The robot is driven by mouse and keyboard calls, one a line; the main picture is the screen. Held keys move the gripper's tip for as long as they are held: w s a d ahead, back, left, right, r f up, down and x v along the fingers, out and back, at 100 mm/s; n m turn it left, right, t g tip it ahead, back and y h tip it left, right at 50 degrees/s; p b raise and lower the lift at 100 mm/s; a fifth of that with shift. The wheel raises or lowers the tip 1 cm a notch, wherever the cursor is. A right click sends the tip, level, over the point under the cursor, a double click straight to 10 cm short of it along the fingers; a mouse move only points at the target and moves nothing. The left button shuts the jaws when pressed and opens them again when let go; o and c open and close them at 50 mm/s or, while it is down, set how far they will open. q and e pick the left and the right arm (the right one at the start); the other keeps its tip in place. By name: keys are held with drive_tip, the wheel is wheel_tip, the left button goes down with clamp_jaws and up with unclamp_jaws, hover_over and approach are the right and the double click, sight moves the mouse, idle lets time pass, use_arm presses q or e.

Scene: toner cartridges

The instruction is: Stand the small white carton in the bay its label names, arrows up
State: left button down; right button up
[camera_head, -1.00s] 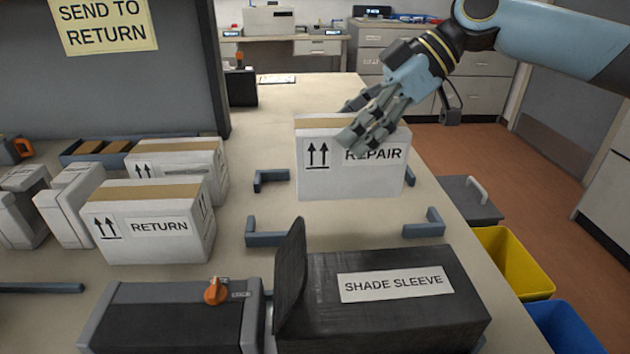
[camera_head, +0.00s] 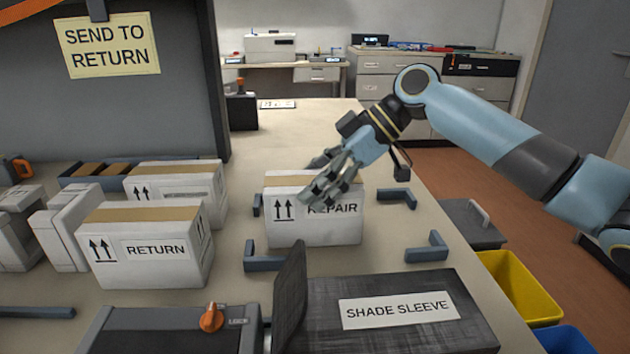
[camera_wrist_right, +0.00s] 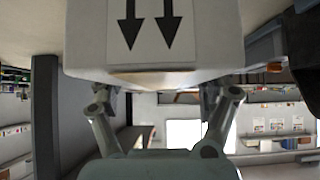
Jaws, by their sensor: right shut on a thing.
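A small white carton (camera_head: 312,230) labelled REPAIR, with a tan top strip, is upright in the head view, its two arrows pointing up. My right gripper (camera_head: 318,185) is shut on it from above, and the fingers cover part of the label. The carton is over the left part of a bay marked by blue-grey corner brackets (camera_head: 425,249), and it partly hides the back left one. I cannot tell whether its base touches the bench. In the right wrist view the carton (camera_wrist_right: 90,35) fills the top, between the fingers (camera_wrist_right: 158,92). My left gripper is not in view.
A RETURN carton (camera_head: 105,275) and other white boxes stand at left under a SEND TO RETURN sign (camera_head: 108,46) on a grey panel. A black SHADE SLEEVE box (camera_head: 440,335) is in front. Yellow (camera_head: 520,290) and blue bins are beyond the right edge.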

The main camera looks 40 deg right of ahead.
drive_tip(key=shift+f, duration=0.15)
drive_tip(key=o, duration=1.7)
drive_tip(key=shift+c, duration=0.2)
drive_tip(key=shift+r, duration=0.25)
drive_tip(key=p+v, duration=0.1)
drive_tip(key=v, duration=1.1)
drive_tip(key=shift+p, duration=0.3)
drive_tip(key=shift+f, duration=0.15)
